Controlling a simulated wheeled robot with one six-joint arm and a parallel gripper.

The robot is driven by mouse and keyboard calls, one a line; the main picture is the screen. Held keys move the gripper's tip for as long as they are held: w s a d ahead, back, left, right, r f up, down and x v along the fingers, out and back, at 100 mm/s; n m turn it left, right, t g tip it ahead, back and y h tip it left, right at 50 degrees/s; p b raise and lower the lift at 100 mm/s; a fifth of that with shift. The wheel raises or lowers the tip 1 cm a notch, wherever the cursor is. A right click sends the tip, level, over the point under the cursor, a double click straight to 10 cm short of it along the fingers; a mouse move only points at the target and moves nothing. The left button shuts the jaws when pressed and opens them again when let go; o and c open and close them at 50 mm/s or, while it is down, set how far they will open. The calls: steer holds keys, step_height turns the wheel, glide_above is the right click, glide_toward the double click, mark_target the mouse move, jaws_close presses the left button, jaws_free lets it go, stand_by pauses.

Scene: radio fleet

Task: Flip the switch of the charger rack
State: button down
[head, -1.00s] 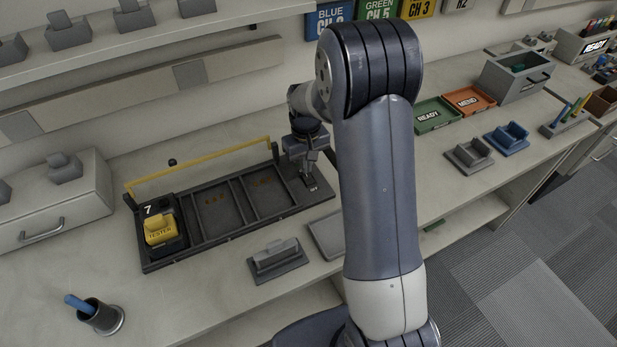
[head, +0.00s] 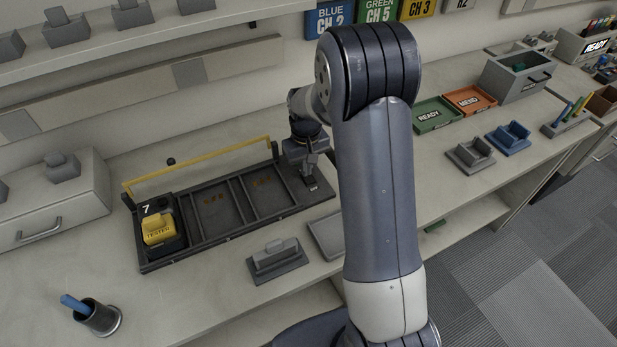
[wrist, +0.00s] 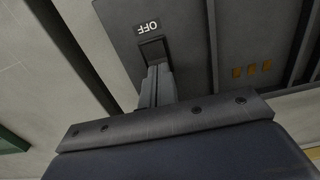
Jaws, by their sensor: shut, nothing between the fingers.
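The charger rack (head: 222,244) is a long dark tray with several bays and a yellow bar (head: 205,163) along its back. A yellow tester (head: 158,231) sits in its leftmost bay, marked 7. The switch (wrist: 153,48) is at the rack's right end, a dark rocker in a recess beside a label reading OFF (wrist: 147,27). My gripper (wrist: 157,78) is shut and empty, with its fingertips at the switch's edge, covering part of it. Whether they touch it, I cannot tell. In the head view my gripper (head: 309,173) is over the rack's right end.
A grey stand (head: 276,260) is in front of the rack. A cup with a blue item (head: 98,316) is at the front left. A grey drawer unit (head: 50,205) is left of the rack. Green (head: 436,114) and orange (head: 470,99) trays lie to the right, beyond my arm.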

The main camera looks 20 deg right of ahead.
steer(key=shift+f, duration=0.1)
steer(key=shift+r+p, duration=2.45)
steer(key=shift+r, duration=1.05)
